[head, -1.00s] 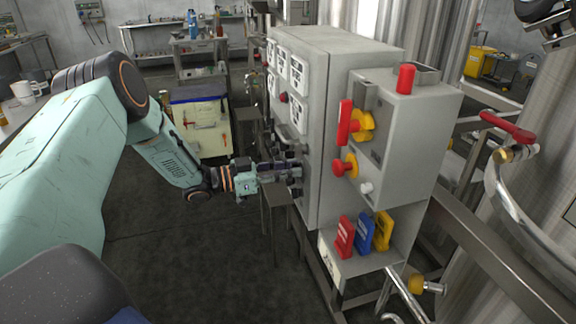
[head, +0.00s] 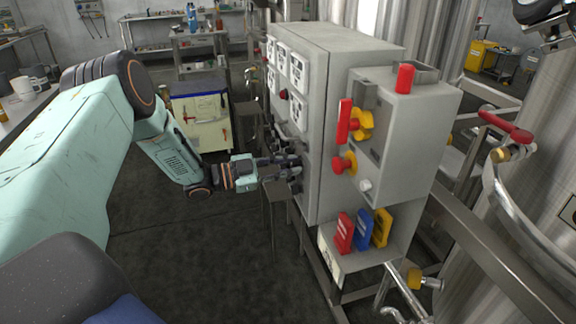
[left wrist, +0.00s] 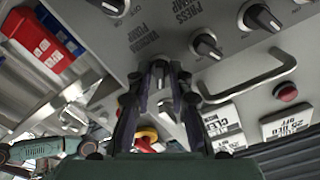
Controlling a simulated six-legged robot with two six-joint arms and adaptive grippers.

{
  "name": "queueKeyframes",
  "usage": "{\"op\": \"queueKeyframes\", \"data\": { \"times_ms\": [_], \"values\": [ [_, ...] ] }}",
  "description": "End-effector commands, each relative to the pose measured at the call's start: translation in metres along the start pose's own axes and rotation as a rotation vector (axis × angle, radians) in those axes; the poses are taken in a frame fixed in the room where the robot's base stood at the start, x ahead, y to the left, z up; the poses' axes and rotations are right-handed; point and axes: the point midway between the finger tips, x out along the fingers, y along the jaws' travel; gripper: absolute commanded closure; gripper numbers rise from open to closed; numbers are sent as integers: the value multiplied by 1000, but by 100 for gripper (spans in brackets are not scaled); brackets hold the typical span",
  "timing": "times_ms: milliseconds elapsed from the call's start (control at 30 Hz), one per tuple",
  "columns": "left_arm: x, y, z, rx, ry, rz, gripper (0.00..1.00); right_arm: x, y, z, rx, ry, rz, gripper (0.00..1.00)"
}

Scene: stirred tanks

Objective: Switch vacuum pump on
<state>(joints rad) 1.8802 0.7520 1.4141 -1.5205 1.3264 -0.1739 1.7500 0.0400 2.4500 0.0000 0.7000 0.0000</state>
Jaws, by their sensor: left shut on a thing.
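The grey control cabinet (head: 312,150) stands in the middle of the head view. My left gripper (head: 290,166) reaches its left-facing panel. In the left wrist view the panel carries the label VACUUM PUMP (left wrist: 146,37). Just below it in that picture is a black knob (left wrist: 160,68) with a pale pointer mark. My left gripper (left wrist: 162,82) has its two fingers on either side of this knob and is shut on it. The fingers partly hide the knob. In the head view, my fingers hide the knob.
Neighbouring black knobs (left wrist: 206,45), a bar handle (left wrist: 258,82) and a red button (left wrist: 286,92) are close by on the panel. A side box (head: 395,140) carries red-and-yellow switches. A cart (head: 202,130) stands behind my left arm.

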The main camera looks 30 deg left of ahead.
Motion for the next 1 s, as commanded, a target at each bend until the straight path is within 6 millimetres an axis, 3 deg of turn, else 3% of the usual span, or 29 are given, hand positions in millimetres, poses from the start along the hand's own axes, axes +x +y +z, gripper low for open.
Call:
{"op": "queueKeyframes", "data": {
  "times_ms": [200, 233, 367, 733, 1000],
  "values": [
    [0, -1, 0, 1, 1, -2, 100, 0, 0, 0, 0, 0, 0, 60],
    [0, -1, 0, 1, 1, -2, 78, 0, 0, 0, 0, 0, 0, 60],
    [0, -1, 0, 0, 1, -1, 68, 0, 0, 0, 0, 0, 0, 60],
    [-5, -1, 0, -1, 0, -2, 68, 0, 0, 0, 0, 0, 0, 60],
    [-45, -2, 0, -1, 0, -8, 68, 0, 0, 0, 0, 0, 0, 60]
  ]
}}
